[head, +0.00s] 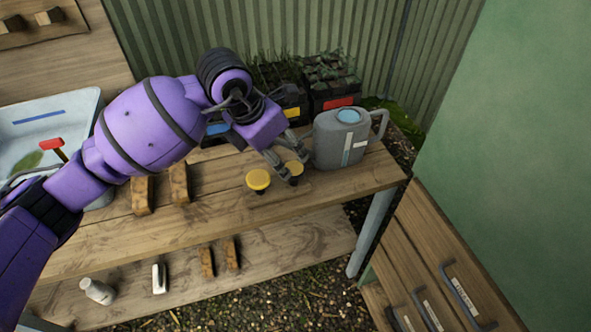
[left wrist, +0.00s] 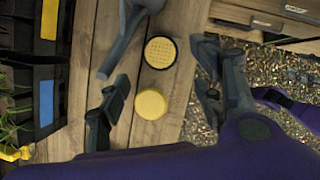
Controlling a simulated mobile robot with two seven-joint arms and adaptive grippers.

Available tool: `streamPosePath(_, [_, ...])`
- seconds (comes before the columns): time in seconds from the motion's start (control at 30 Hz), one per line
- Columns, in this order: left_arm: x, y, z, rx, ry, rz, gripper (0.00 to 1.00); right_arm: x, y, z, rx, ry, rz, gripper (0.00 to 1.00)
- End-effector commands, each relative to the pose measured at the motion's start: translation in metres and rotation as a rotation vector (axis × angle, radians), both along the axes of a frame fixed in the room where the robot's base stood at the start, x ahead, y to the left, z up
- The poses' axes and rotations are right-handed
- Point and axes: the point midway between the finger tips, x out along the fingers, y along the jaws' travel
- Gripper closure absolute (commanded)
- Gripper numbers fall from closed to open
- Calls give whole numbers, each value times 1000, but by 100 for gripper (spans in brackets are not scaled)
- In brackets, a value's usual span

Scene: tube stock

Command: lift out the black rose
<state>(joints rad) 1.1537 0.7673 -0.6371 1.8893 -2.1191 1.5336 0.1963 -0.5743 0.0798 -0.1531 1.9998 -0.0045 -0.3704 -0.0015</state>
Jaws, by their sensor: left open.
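Two round yellow-topped pieces stand on the bench beside the watering can. The right one (head: 294,168) has a perforated yellow face in a black rim, seen in the left wrist view (left wrist: 160,52); it looks like the black rose. The left one (head: 258,180) has a plain yellow top (left wrist: 151,104). My left gripper (head: 297,171) is open over the bench, reaching down at the right piece. In the left wrist view its fingers (left wrist: 163,88) are spread on both sides of the pieces, with nothing gripped. Exact fingertip height is unclear. My right gripper is not in view.
The grey watering can (head: 328,140) stands close to the right of my fingers. Black plant trays (head: 320,103) with coloured labels line the back. Wooden blocks (head: 180,183) stand to the left. A drawer cabinet (head: 425,250) is at the right; the front bench strip is clear.

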Motion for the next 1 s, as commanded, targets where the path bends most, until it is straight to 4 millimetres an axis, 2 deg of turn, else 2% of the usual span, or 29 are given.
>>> streamPosePath(0.1, [5, -7, -21, -1, 4, -1, 39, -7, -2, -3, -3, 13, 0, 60])
streamPosePath(0.4, [11, -15, -46, -2, 3, -2, 39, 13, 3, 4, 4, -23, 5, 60])
streamPosePath(0.7, [23, -28, -86, -3, 2, -1, 39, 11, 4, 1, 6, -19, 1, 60])
streamPosePath(1.0, [25, -29, -91, -2, 0, -2, 39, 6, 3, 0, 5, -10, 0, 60])
